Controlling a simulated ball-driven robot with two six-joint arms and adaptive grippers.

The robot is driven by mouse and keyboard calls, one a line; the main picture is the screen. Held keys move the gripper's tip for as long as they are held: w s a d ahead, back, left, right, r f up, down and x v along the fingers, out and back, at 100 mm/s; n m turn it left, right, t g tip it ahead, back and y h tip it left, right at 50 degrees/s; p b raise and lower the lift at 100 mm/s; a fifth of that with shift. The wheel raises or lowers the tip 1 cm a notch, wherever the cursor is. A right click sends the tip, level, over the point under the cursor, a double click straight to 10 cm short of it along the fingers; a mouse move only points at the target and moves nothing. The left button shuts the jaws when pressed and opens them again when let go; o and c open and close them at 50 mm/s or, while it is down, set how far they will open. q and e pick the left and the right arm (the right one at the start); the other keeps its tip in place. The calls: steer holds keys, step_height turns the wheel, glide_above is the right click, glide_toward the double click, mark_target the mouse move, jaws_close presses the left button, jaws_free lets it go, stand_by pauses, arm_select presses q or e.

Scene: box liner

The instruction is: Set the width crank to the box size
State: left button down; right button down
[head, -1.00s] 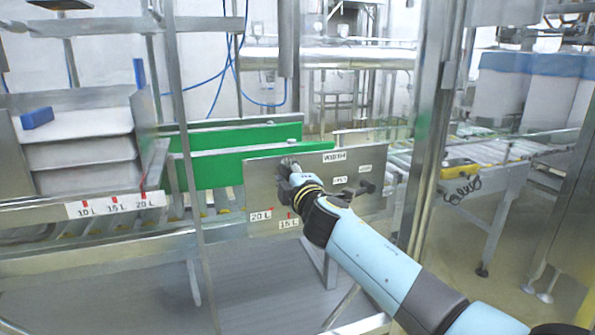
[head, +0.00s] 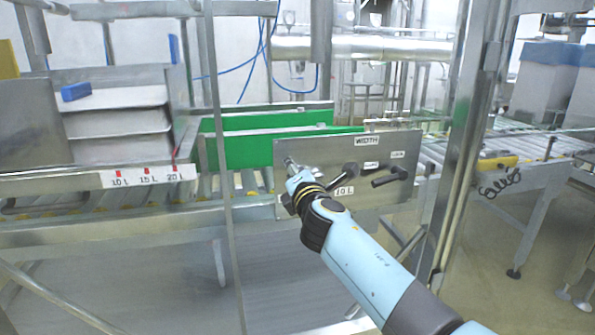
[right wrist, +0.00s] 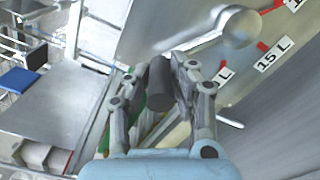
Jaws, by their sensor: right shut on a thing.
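In the right wrist view my right gripper (right wrist: 160,78) is shut on the dark grey cylindrical crank handle (right wrist: 159,88). The crank's rounded silver hub (right wrist: 240,25) is up and right of the handle. Red marks lie around it, with a 15 L label (right wrist: 272,54) and a partly hidden label (right wrist: 224,73) nearer the fingers. A 10 L label (head: 344,191) shows in the head view. My left gripper is out of view.
Two green guide plates (head: 240,150) stand over the roller conveyor. A rail scale (head: 148,177) reads 10 L, 15 L, 20 L. A second dark handle (head: 390,180) sticks out at the panel's right. A steel post (head: 462,140) stands right of the panel.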

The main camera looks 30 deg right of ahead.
steer(key=shift+a+f, duration=0.15)
steer(key=shift+f, duration=0.2)
steer(key=c, duration=1.1)
jaws_free()
steer(key=shift+r, duration=0.1)
steer(key=shift+s, duration=0.1)
steer(key=v, duration=1.1)
steer(key=shift+s+a, duration=0.15)
steer(key=shift+s, duration=0.25)
